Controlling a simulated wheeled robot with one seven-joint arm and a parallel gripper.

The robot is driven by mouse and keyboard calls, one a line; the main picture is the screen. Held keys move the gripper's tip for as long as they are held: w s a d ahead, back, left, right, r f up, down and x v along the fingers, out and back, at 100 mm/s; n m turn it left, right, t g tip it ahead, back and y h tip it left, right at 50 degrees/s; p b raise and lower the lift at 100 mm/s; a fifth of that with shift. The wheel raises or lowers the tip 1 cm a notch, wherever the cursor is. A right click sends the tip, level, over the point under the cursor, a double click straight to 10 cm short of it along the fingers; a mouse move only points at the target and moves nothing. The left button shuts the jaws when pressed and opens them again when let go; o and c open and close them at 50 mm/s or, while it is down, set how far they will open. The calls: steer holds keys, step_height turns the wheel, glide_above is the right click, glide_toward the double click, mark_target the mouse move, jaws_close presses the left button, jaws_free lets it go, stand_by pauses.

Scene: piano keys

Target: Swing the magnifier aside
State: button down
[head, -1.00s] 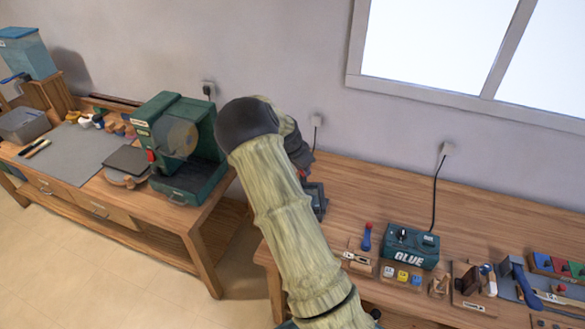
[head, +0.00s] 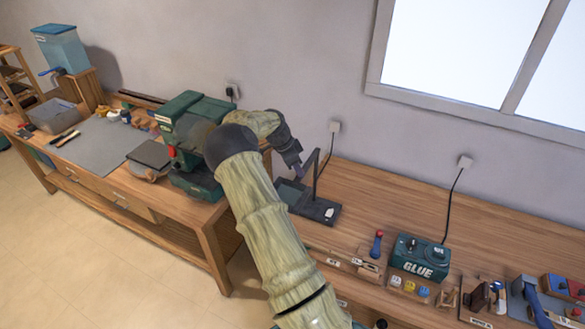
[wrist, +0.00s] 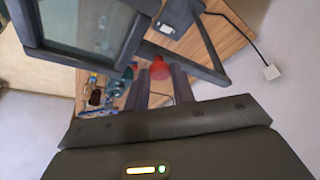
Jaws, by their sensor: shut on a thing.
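The magnifier (head: 316,176) is a dark stand on the right workbench, with an upright post and a flat base. In the wrist view its square dark frame with a greenish pane (wrist: 85,22) fills the upper left, close to my gripper. A dark bar runs from it past the fingertips. My gripper (head: 298,172) points down beside the post in the head view. In the wrist view my gripper (wrist: 160,78) is shut on a red knob (wrist: 160,67) at its fingertips. How the knob joins the magnifier is not clear.
A blue-green GLUE box (head: 420,257) stands to the right, with small blocks in front. A green machine (head: 190,125) stands on the left bench. Bare bench top lies behind the GLUE box.

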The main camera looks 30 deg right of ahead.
steer(key=shift+w, duration=0.15)
steer(key=c, duration=1.2)
jaws_free()
steer(key=shift+a, duration=0.1)
steer(key=shift+o, duration=0.2)
steer(key=shift+r, duration=0.1)
steer(key=b+v, duration=0.5)
steer(key=v, duration=1.2)
steer(key=shift+r, duration=0.15)
